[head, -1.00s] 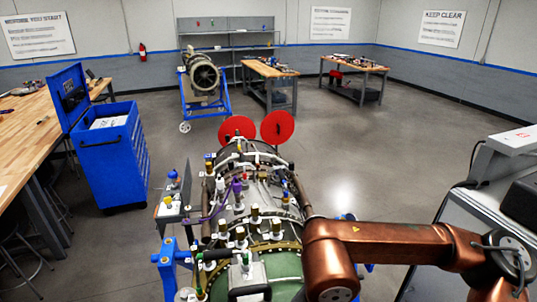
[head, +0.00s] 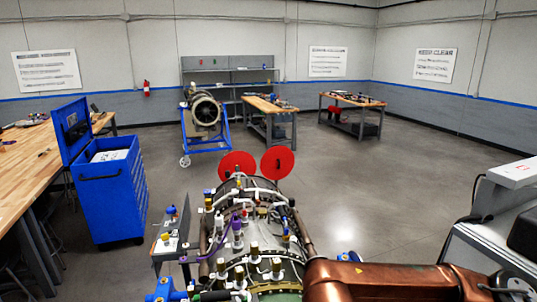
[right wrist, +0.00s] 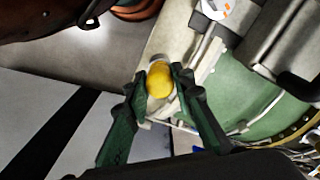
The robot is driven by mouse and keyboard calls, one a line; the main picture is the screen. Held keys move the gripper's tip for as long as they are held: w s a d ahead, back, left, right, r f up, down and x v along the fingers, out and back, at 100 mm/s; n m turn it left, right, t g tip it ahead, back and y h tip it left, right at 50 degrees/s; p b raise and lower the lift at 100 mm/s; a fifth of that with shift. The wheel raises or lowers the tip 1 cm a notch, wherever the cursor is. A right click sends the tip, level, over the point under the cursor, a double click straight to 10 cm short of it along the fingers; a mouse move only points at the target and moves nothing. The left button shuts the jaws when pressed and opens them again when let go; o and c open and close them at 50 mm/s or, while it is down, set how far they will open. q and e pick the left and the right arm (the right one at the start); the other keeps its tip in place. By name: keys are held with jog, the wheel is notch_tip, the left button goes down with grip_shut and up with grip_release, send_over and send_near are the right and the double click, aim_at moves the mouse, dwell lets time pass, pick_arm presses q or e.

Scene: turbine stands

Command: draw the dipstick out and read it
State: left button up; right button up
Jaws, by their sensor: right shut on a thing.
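In the right wrist view a rounded yellow cap (right wrist: 160,82), which looks like the dipstick's head, sits between the fingertips of my right gripper (right wrist: 160,76). The dark green fingers are shut on it from both sides. It is over a pale fitting beside the engine's green casing (right wrist: 243,82). I cannot tell whether the stick is seated or partly drawn, and no scale markings show. In the head view the engine (head: 262,237) fills the bottom centre, and my copper right arm reaches in from the lower right. Its gripper is below the picture. My left gripper is not in view.
A blue tool cart (head: 110,190) stands by the wooden bench (head: 30,182) at left. A second engine on a blue stand (head: 205,115) and two worktables are behind. Two red discs (head: 237,164) rise at the engine's far end. The floor at centre right is clear.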

grip_shut()
jog(key=shift+r, duration=0.6)
dwell(0.3)
notch_tip(320, 180, up, 22)
jog(key=p, duration=1.3)
dwell(1.8)
jog(key=shift+f, duration=0.15)
dwell(0.7)
